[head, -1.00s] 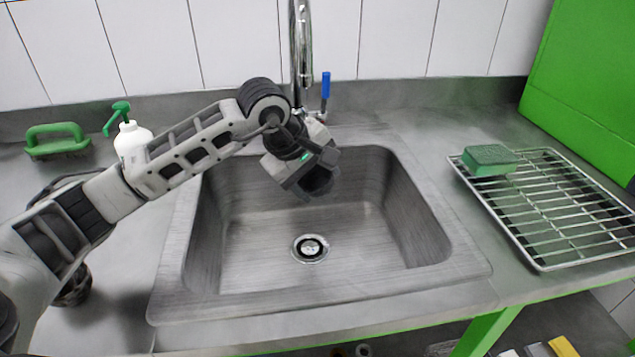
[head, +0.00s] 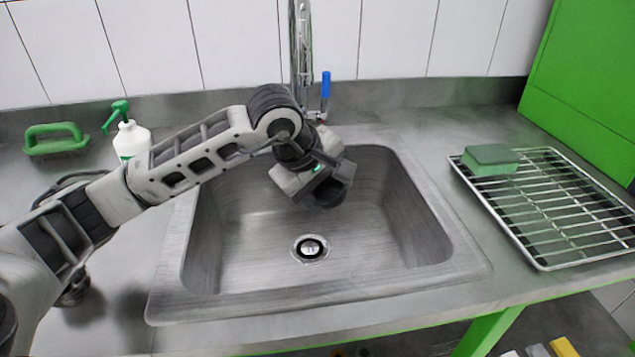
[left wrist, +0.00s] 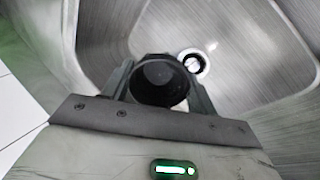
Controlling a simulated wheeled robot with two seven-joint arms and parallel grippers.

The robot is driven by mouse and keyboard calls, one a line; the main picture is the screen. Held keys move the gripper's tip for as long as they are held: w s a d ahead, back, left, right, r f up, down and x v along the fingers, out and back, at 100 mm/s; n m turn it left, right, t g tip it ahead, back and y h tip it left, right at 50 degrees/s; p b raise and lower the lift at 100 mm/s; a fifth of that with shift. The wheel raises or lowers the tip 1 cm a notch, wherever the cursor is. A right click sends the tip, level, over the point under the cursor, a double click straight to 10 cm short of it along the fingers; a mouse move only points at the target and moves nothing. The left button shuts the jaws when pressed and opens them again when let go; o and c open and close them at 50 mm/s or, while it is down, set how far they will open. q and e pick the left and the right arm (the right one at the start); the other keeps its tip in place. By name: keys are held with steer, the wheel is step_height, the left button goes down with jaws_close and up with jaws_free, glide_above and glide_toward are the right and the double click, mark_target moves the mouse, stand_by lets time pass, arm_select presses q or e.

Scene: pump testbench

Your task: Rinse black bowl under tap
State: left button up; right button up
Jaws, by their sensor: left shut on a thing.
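The black bowl (head: 330,193) is in the head view over the back part of the sink, partly hidden by my left gripper. My left gripper (head: 318,188) is shut on it, inside the sink opening. In the left wrist view the black bowl (left wrist: 160,80) sits between the two fingers of my left gripper (left wrist: 158,90), with its dark inside facing the camera. The tap (head: 301,45) rises behind the sink, with a blue lever (head: 325,85) on its right; its outlet is out of view. No water stream shows. My right gripper is not in view.
The metal sink (head: 320,283) has a drain (head: 310,248) and an otherwise empty floor. A wire rack (head: 540,262) with a green sponge (head: 490,160) lies at right. A white bottle (head: 131,142) and green brush (head: 57,140) stand back left.

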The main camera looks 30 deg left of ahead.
mark_target(335, 206)
arm_select(q)
steer(key=shift+s+d, duration=1.5)
steer(key=shift+s, duration=0.1)
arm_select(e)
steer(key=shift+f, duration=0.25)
arm_select(q)
steer(key=shift+r, duration=0.1)
